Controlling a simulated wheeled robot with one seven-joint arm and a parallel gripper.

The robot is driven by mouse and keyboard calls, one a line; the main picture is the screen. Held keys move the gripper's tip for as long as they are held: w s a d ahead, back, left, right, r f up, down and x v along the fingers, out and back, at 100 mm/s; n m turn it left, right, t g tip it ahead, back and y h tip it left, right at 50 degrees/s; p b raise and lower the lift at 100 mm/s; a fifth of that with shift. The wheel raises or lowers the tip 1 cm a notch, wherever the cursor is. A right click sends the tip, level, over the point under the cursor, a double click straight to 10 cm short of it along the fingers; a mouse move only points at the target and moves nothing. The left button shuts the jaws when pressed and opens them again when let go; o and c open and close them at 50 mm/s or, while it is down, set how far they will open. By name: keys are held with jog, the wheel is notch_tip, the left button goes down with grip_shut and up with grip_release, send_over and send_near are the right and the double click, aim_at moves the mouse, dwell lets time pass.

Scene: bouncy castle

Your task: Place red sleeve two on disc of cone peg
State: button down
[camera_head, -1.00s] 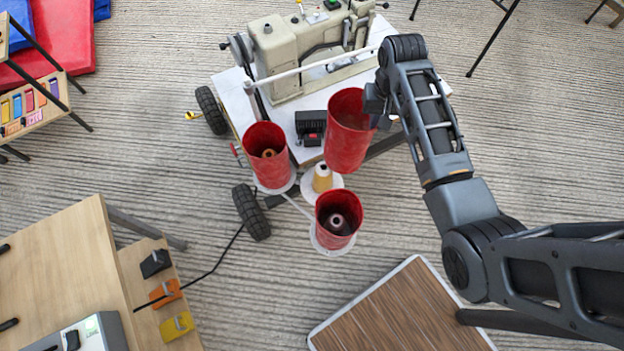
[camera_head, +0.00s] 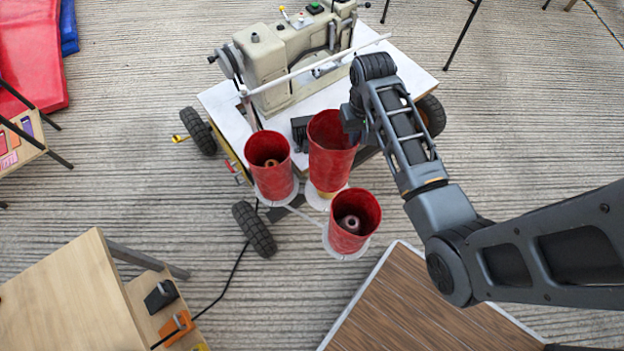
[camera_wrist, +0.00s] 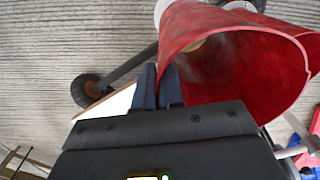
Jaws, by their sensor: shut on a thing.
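My gripper (camera_head: 350,118) is shut on the wall of a tall red sleeve (camera_head: 331,155), at its upper right side. The sleeve is upright and open at the top, over the middle cone peg. A little yellow of the cone shows below its lower edge, just above the peg's white disc (camera_head: 313,197); I cannot tell whether the sleeve touches the disc. In the wrist view my gripper (camera_wrist: 160,78) pinches the sleeve (camera_wrist: 225,65), which fills the upper right. Two other red sleeves stand around cones: one at left (camera_head: 271,180), one in front (camera_head: 352,225).
A sewing machine (camera_head: 285,60) stands on a wheeled white-topped cart (camera_head: 222,100) behind the pegs. A wooden table (camera_head: 70,290) is at lower left and a brown board (camera_head: 425,305) at lower right. Black wheels (camera_head: 254,230) flank the left peg.

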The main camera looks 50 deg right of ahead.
notch_tip(320, 180, down, 10)
jog(key=b, duration=0.1)
jog(key=shift+a+f, duration=0.2)
jog(key=shift+f, duration=0.15)
jog(key=c, duration=1.2)
grip_release()
jog(key=shift+c, duration=0.2)
